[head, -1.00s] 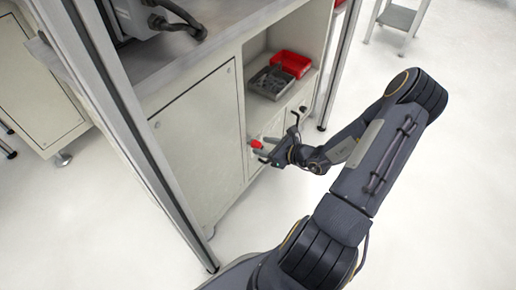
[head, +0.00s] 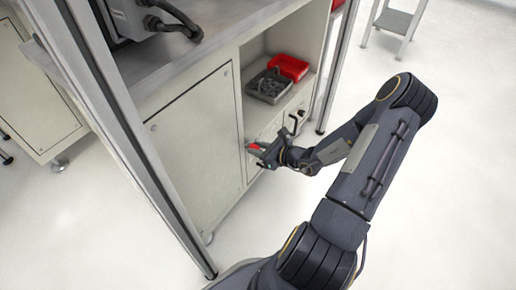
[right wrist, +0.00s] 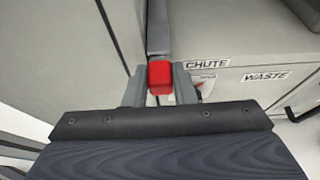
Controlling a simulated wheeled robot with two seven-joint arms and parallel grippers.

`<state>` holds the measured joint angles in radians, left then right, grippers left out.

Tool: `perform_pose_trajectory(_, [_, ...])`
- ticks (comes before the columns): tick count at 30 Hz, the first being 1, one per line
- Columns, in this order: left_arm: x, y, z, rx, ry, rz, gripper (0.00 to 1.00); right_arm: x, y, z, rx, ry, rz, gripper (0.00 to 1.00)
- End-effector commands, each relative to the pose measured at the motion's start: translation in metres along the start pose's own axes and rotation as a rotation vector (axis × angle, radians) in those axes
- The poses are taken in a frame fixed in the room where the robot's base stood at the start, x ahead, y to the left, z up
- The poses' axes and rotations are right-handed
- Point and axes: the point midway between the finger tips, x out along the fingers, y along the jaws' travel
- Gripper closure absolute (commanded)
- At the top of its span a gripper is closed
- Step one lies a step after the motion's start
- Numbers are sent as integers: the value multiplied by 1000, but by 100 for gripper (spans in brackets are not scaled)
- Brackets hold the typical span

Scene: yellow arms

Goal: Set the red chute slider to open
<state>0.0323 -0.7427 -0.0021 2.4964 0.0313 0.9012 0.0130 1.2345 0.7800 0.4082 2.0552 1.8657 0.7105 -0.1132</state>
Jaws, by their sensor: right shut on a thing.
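The red chute slider (right wrist: 160,77) is a small red block in the right wrist view, between the two grey fingers of my right gripper (right wrist: 160,88). In the head view a bit of the red slider (head: 253,146) shows at the tips of my right gripper (head: 262,153). The gripper is shut on the slider, at the front of the cabinet below the open shelf. A CHUTE label (right wrist: 206,65) is just right of the slider. The slider's track is mostly hidden by the gripper. My left gripper is not in view.
A WASTE label (right wrist: 266,76) marks the panel to the right. A grey tray (head: 269,86) and a red bin (head: 289,66) sit on the shelf above. A metal post (head: 150,150) stands left of my arm.

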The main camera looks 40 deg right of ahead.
Motion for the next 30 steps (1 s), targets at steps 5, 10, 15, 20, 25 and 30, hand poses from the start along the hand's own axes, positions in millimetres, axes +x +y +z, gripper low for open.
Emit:
perform_pose_trajectory(5, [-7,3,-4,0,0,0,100,-15,-1,-4,0,4,-2,100])
perform_pose_trajectory(10, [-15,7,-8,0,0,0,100,-43,-1,-16,0,4,-3,100])
perform_pose_trajectory(15, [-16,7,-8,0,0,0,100,-51,0,-21,0,2,-1,100])
perform_pose_trajectory(20, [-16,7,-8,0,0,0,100,-52,0,-22,0,3,-1,100])
perform_pose_trajectory(25, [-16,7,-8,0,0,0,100,-52,0,-22,0,3,-1,61])
perform_pose_trajectory(30, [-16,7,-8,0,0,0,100,-51,0,-21,0,2,0,55])
